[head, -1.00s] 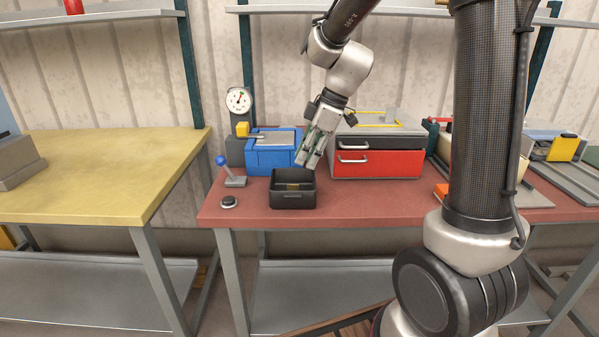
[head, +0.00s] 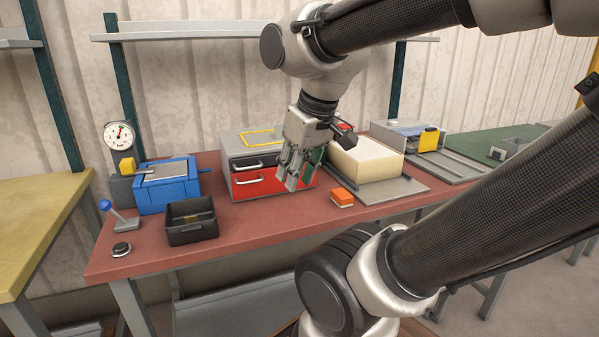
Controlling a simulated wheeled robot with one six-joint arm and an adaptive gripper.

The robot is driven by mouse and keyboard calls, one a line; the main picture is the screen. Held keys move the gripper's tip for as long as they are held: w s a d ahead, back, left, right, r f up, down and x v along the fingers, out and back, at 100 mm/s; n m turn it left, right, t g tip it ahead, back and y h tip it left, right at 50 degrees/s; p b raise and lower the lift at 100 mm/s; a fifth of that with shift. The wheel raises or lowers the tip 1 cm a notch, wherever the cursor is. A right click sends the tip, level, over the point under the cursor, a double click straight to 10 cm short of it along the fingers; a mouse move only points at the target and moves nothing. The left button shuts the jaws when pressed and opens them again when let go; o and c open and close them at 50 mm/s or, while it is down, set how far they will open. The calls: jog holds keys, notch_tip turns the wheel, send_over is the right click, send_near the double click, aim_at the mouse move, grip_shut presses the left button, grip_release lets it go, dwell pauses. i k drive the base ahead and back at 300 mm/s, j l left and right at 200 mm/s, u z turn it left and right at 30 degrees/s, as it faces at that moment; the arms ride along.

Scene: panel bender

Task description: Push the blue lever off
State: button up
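The blue lever (head: 106,207) is a blue ball on a thin stem, rising from a small grey base (head: 127,224) near the left end of the red bench. Its stem tilts to the left, the ball leaning toward the yellow bench. My gripper (head: 289,182) points down in front of the red drawer unit, well to the right of the lever. Its fingers look apart with nothing between them, though they are small in the picture.
On the red bench (head: 250,213) stand a round black button (head: 121,250), a black bin (head: 191,232), a blue box (head: 167,190), a dial gauge (head: 118,136), the drawer unit (head: 247,185) and an orange block (head: 342,198). The yellow bench (head: 30,215) is at left.

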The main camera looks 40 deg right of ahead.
aim_at(105, 205)
jog(key=i+j, duration=0.2)
jog(key=j, duration=0.15)
jog(key=i+j, duration=0.25)
jog(key=j, duration=0.15)
jog(key=i+j, duration=0.2)
jog(key=j, duration=0.15)
